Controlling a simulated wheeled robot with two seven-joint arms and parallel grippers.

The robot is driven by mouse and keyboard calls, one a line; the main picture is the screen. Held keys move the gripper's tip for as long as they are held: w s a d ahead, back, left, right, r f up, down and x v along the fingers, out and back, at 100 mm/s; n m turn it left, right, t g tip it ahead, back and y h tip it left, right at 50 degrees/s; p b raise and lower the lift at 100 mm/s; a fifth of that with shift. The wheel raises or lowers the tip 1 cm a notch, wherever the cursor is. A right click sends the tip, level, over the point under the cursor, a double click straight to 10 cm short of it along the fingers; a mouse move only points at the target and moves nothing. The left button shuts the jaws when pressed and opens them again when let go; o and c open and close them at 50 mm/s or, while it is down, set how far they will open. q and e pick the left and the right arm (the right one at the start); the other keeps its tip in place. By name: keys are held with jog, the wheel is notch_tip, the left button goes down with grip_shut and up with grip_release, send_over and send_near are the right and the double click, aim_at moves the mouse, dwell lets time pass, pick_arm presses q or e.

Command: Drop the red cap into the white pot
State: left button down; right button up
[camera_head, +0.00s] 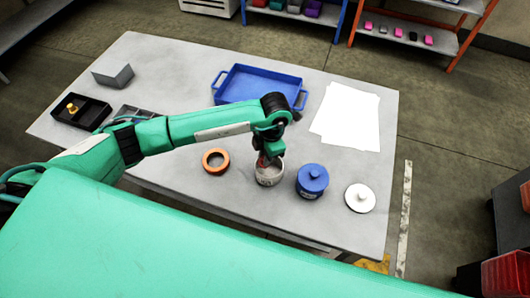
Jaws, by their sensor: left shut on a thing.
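The white pot (269,178) stands open on the grey table, near its front edge. My left gripper (268,158) points down at the mouth of the pot. It is shut on the red cap (262,160), of which only a small red part shows between the fingers. The cap is at the pot's opening; I cannot tell whether it is above or just inside the rim. My right gripper is not in view.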

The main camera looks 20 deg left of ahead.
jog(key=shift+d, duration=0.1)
pick_arm(q)
jog(key=c, duration=1.2)
grip_release()
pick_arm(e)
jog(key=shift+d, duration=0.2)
pick_arm(q)
jog(key=shift+w+d+r, duration=0.1)
jog(key=shift+r, duration=0.45)
jog(key=shift+w+d+r+b, duration=0.25)
jog(key=shift+r+b, duration=0.35)
jog(key=shift+r, duration=1.5)
jog(key=shift+w+d+r+b, duration=0.2)
jog(key=shift+r+b, duration=0.4)
jog(key=shift+r, duration=1.5)
jog(key=shift+w+d+r+b, duration=0.2)
jog(key=shift+r+b, duration=0.4)
jog(key=shift+r, duration=1.5)
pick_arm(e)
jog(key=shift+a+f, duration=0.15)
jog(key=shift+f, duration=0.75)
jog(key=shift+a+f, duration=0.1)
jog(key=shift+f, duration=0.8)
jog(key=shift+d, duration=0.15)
